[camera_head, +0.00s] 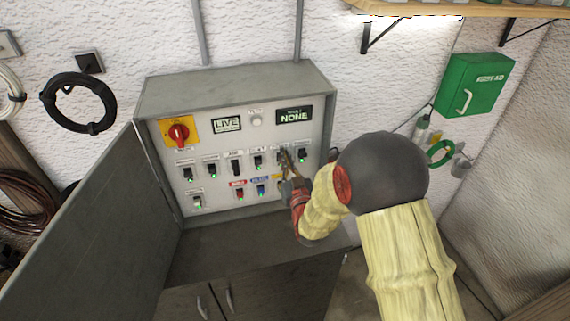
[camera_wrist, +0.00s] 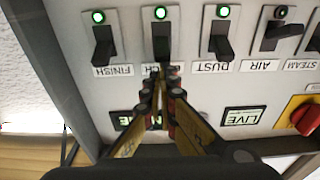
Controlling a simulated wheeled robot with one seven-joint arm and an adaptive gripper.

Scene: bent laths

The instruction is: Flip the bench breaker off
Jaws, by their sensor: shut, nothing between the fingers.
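The bench breaker (camera_wrist: 161,42) is a black toggle in the upper row of the panel, with a lit green lamp at its base. The wrist view is upside down, and its label is partly covered by my fingers, leaving "CH" readable. It stands between the FINISH toggle (camera_wrist: 103,42) and the DUST toggle (camera_wrist: 217,42). My gripper (camera_wrist: 160,92) is shut and empty, its fingertips over the label, close to the toggle's tip; I cannot tell whether they touch.
The grey breaker box (camera_head: 235,88) has its door (camera_head: 85,235) swung open to the left. A red rotary switch (camera_head: 179,132) on yellow, a LIVE sign (camera_head: 227,125) and a NONE sign (camera_head: 294,115) sit above the toggles. A lower row holds red and blue toggles. A ledge lies below.

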